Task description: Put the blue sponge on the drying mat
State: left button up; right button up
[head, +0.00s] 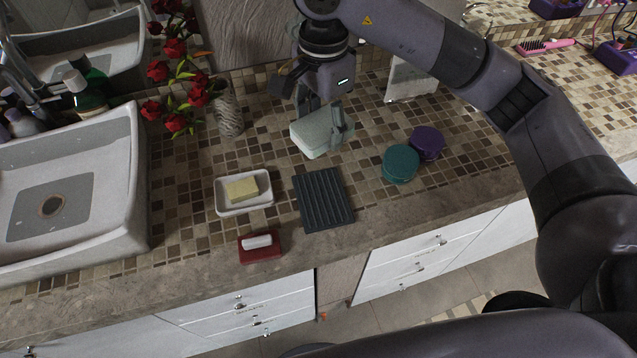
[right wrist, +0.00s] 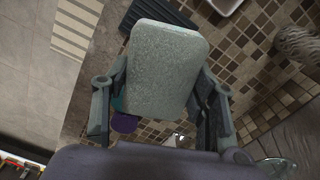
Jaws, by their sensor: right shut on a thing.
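The blue sponge (head: 316,131) is a pale blue-grey block. My right gripper (head: 323,117) is shut on it and holds it over the tiled counter, just behind the drying mat. In the right wrist view the sponge (right wrist: 163,68) sits between the two fingers of the gripper (right wrist: 160,95). The drying mat (head: 323,199) is a dark ribbed rectangle near the counter's front and looks bare. Part of the mat (right wrist: 158,14) shows behind the sponge in the right wrist view. My left gripper is not in view.
Left of the mat are a white dish (head: 260,204) with a yellow sponge (head: 242,188) and a red block with a white piece (head: 260,248). Teal (head: 400,165) and purple (head: 427,143) round containers stand right. A vase (head: 228,112) of red flowers and a sink (head: 75,190) are left.

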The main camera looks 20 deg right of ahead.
notch_tip(320, 180, down, 6)
jog(key=r, duration=0.1)
jog(key=p, duration=0.3)
send_over(322, 198)
notch_tip(322, 198, down, 10)
notch_tip(322, 198, down, 4)
jog(key=shift+f+p, duration=0.2)
jog(key=shift+p, duration=0.25)
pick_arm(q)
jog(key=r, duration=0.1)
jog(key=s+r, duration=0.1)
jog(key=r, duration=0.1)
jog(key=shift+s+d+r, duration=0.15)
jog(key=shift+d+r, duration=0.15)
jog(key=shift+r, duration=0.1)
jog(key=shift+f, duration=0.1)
pick_arm(e)
jog(key=o, duration=0.5)
jog(key=shift+f, duration=0.15)
jog(key=o, duration=0.5)
